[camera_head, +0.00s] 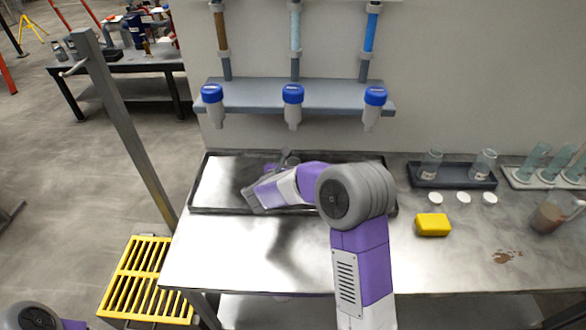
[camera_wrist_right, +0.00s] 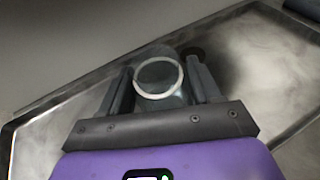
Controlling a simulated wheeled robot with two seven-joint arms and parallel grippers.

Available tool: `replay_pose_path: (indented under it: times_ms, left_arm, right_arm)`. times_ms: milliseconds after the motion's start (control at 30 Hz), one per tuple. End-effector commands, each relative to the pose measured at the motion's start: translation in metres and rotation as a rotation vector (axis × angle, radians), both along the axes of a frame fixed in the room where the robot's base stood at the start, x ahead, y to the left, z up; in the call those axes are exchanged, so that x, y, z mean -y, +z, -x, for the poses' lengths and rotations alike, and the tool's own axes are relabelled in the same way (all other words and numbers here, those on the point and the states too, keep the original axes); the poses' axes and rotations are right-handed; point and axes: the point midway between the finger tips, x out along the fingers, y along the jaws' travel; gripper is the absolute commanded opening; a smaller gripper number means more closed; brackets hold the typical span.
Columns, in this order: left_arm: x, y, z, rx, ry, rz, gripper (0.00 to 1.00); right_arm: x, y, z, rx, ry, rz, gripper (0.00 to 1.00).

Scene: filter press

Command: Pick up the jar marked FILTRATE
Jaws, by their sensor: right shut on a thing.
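In the right wrist view, a clear glass jar (camera_wrist_right: 159,90) with a pale round rim stands between the two dark fingers of my right gripper (camera_wrist_right: 160,68). The gripper is shut on it, over the dark-rimmed tray. Its label is not visible, so I cannot tell if it is marked FILTRATE. In the head view my right forearm reaches left across the tray, and the jar is not clearly visible there. Two other labelled jars stand in a small dark tray at the right, one here (camera_head: 430,164) and one here (camera_head: 484,163); their labels are unreadable. My left gripper is out of view.
The large dark-rimmed tray (camera_head: 198,210) lies under a shelf (camera_head: 250,101) with blue-topped outlets. White lids (camera_head: 463,198), a yellow sponge (camera_head: 433,225), a brown spill (camera_head: 507,257) and a pitcher (camera_head: 551,216) lie to the right. The table's front middle is clear.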

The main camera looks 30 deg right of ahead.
Motion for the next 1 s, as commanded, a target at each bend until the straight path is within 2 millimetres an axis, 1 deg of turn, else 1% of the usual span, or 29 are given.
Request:
replay_pose_path:
  times_ms: [167,367,867,900,1000]
  left_arm:
    - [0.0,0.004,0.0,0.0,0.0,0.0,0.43]
    - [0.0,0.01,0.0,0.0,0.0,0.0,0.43]
    - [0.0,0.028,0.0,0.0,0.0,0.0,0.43]
    - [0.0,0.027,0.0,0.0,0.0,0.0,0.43]
    - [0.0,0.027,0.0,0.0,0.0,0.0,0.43]
  right_arm:
    - [-0.001,0.007,0.002,0.002,0.001,0.001,0.22]
    - [-0.002,0.02,0.003,0.003,-0.001,0.001,0.22]
    - [-0.002,0.074,0.003,0.003,-0.001,0.001,0.22]
    - [-0.005,0.071,0.007,0.0,0.001,0.0,0.22]
    - [-0.011,0.071,0.017,0.0,0.002,0.0,0.22]
